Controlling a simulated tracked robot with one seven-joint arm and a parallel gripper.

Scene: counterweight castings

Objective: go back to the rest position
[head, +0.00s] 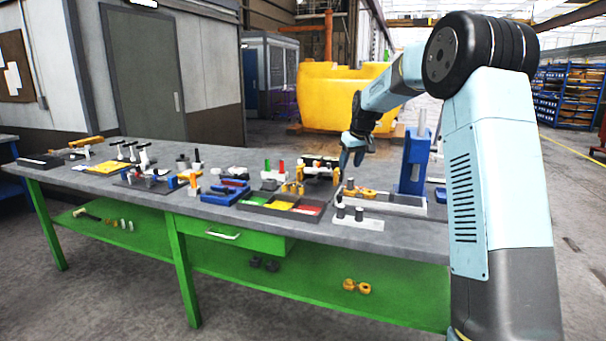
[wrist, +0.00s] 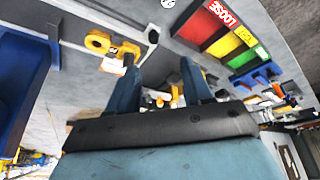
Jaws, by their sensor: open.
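My gripper (head: 352,158) hangs over the right half of the grey workbench (head: 230,222), pointing down. In the wrist view my gripper (wrist: 160,88) has its two blue fingers spread apart, with nothing clearly held between them. A yellow casting (wrist: 112,46) lies in a grey tray off to the upper left of the fingers. In the head view yellow castings (head: 360,192) lie in that tray to the right of and below my gripper. The height of the fingertips above the bench is hard to tell.
A tray with red, yellow and green sections (head: 285,204) stands left of the gripper; its red part reads LOOSE in the wrist view (wrist: 222,36). A tall blue stand (head: 412,165) rises at right. A light plate with dark cylinders (head: 357,220) sits near the front edge. Tools crowd the left.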

